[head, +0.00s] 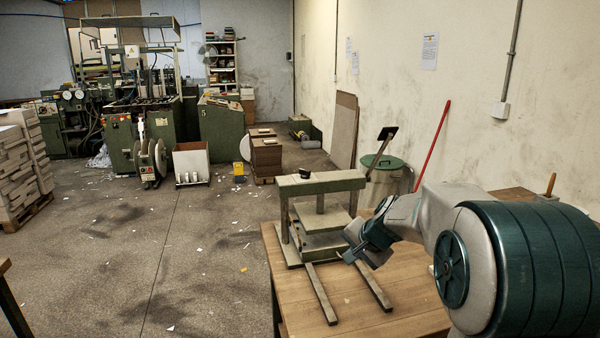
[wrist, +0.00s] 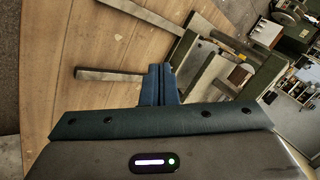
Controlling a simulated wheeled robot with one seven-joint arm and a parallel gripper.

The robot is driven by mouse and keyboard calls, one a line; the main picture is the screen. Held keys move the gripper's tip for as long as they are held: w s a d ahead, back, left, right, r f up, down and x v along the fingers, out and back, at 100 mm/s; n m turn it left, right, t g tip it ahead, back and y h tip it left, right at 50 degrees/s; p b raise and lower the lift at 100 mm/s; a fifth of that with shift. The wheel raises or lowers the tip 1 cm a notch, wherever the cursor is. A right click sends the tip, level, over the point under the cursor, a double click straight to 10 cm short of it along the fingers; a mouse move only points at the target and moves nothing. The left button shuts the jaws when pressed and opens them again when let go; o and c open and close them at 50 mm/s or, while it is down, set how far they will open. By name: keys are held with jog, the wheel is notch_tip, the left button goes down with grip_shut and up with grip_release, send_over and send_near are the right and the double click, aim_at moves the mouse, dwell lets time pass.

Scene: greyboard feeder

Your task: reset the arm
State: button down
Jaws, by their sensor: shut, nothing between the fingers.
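My gripper (head: 360,256) is at the end of my arm, which reaches in from the right in the head view. It is above the wooden table, close to the right side of the grey-green feeder (head: 320,184). In the wrist view my gripper (wrist: 160,68) shows its two fingers together, with nothing between them. The feeder also shows in the wrist view (wrist: 205,62), beyond the fingers. Its two rails (head: 322,294) extend over the table toward the front. Whether the gripper touches the feeder cannot be told.
The wooden table (head: 400,290) is mostly bare in front. A green-lidded bin (head: 382,162), a leaning board (head: 344,130) and a red pole (head: 432,146) stand by the right wall. Machines (head: 150,130) and stacked paper (head: 24,165) are at the left. The middle floor is open with scraps.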

jog(key=s+n+g+h, duration=0.1)
jog(key=s+n, duration=0.3)
jog(key=s, duration=1.2)
jog(key=s+d+f+n+g+h, duration=0.1)
jog(key=s+n, duration=0.3)
jog(key=s, duration=1.2)
jog(key=shift+d+g+h, duration=0.3)
jog(key=shift+g+h, duration=0.3)
jog(key=shift+g, duration=0.2)
jog(key=shift+f, duration=0.1)
